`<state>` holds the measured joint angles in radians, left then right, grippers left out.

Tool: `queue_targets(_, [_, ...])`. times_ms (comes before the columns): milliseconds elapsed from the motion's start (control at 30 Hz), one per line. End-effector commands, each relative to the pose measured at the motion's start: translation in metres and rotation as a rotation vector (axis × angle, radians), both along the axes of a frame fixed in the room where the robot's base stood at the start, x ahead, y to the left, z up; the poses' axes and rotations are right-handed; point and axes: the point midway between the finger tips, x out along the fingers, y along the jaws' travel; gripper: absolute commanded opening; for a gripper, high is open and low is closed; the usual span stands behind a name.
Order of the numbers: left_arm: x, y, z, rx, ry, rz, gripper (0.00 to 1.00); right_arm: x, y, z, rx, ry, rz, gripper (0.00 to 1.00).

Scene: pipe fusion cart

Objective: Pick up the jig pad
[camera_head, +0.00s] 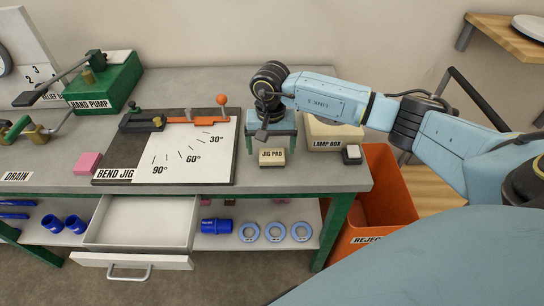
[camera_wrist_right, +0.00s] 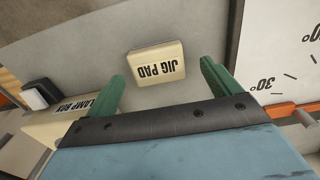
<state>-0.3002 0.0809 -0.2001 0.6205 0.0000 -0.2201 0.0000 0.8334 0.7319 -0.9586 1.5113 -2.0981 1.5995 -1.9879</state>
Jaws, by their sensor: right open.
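The jig pad (camera_head: 272,157) is a small cream block with a black "JIG PAD" label, lying on the grey bench top just right of the bend jig board. It also shows in the right wrist view (camera_wrist_right: 156,62), beyond the fingertips and roughly between them. My right gripper (camera_head: 271,140) is just behind the pad in the head view, pointing down. In the right wrist view its two green fingers (camera_wrist_right: 162,82) are spread open with nothing between them. The pad appears apart from both fingers. My left gripper is not in view.
The bend jig board (camera_head: 165,150) stands left of the pad. The lamp box (camera_head: 335,135) and a small black-and-white block (camera_head: 352,154) are on the right. An open drawer (camera_head: 140,222) juts out below. An orange reject bin (camera_head: 385,195) stands right of the bench.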

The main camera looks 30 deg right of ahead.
Motion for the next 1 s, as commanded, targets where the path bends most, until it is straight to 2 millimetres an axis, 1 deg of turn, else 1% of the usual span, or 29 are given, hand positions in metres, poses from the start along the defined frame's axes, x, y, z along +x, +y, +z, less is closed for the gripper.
queue_targets(67, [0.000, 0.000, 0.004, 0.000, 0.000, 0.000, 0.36, -0.005, -0.002, -0.013, 0.001, 0.005, -0.002, 0.89])
queue_targets(100, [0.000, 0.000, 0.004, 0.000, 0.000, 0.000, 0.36, -0.004, -0.001, -0.019, 0.002, 0.003, -0.002, 0.89])
queue_targets(200, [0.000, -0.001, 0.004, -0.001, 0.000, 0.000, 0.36, -0.003, -0.001, -0.030, 0.002, 0.003, 0.000, 0.89])
queue_targets(300, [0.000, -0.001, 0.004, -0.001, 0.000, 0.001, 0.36, -0.003, -0.002, -0.034, 0.001, -0.001, -0.001, 0.89])
queue_targets(467, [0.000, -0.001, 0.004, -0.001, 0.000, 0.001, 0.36, -0.003, -0.002, -0.034, 0.000, -0.001, -0.001, 0.89])
queue_targets(500, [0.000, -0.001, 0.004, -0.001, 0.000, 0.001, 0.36, -0.003, -0.002, -0.034, 0.001, -0.001, -0.001, 0.88])
queue_targets(800, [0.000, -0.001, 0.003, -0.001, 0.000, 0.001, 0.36, -0.003, -0.002, -0.033, 0.001, -0.001, -0.001, 0.48])
queue_targets(867, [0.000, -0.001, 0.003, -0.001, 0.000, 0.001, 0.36, -0.003, -0.002, -0.033, 0.001, -0.001, -0.001, 0.41])
queue_targets(1000, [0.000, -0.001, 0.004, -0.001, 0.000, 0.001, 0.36, -0.003, -0.002, -0.033, 0.001, -0.001, -0.001, 0.41])
